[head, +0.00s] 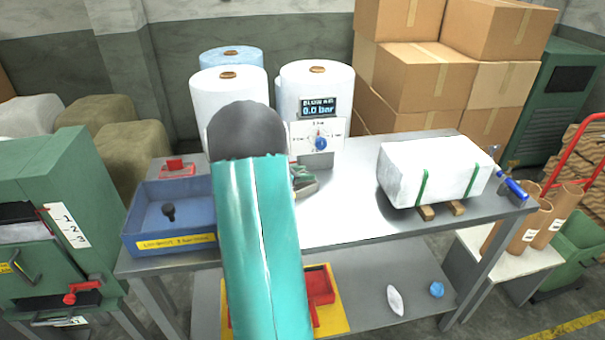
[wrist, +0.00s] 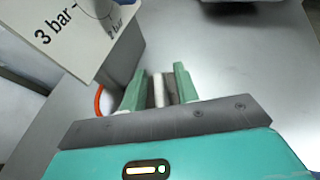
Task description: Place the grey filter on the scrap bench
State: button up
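My gripper (head: 303,180) is low over the steel table (head: 345,210), just below the gauge box; my teal arm hides much of it. In the wrist view its two green fingers (wrist: 160,85) stand apart, with a narrow pale and grey-brown thing (wrist: 168,90) filling the gap between them. This may be the grey filter, but I cannot tell for sure, nor whether the fingers press on it. No other grey filter shows. A low white-topped bench (head: 490,257) at the right may be the scrap bench; no label on it is readable.
The gauge box (head: 318,137) reads 0.0 bar; its panel (wrist: 75,35) is close left of my fingers. A blue tray (head: 170,242) is at the table's left. A white strapped block (head: 405,175) stands at its right. Brown tubes (head: 527,228) are on the low bench.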

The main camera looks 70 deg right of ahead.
jog(key=v, duration=1.2)
jog(key=shift+r, duration=0.1)
jog(key=w+a+r+m+t+y, duration=0.1)
jog(key=w+a+r+m+t, duration=0.1)
jog(key=a, duration=0.6)
jog(key=w+a+r+m+t+y, duration=0.1)
jog(key=a+r+m+t, duration=0.1)
jog(key=a, duration=0.5)
jog(key=w+a+r+m+t+y, duration=0.1)
jog(key=w+a+r+t, duration=0.15)
jog(key=a, duration=0.55)
jog(key=s+a+r+m+t+y, duration=0.1)
jog(key=s+a+m+t+y, duration=0.1)
jog(key=a, duration=1.1)
jog(key=s+a+r+m+t+y, duration=0.2)
jog(key=a+t+y, duration=0.3)
jog(key=a, duration=0.9)
jog(key=shift+a+m+y, duration=0.15)
jog(key=shift+m+y, duration=0.25)
jog(key=shift+m, duration=0.4)
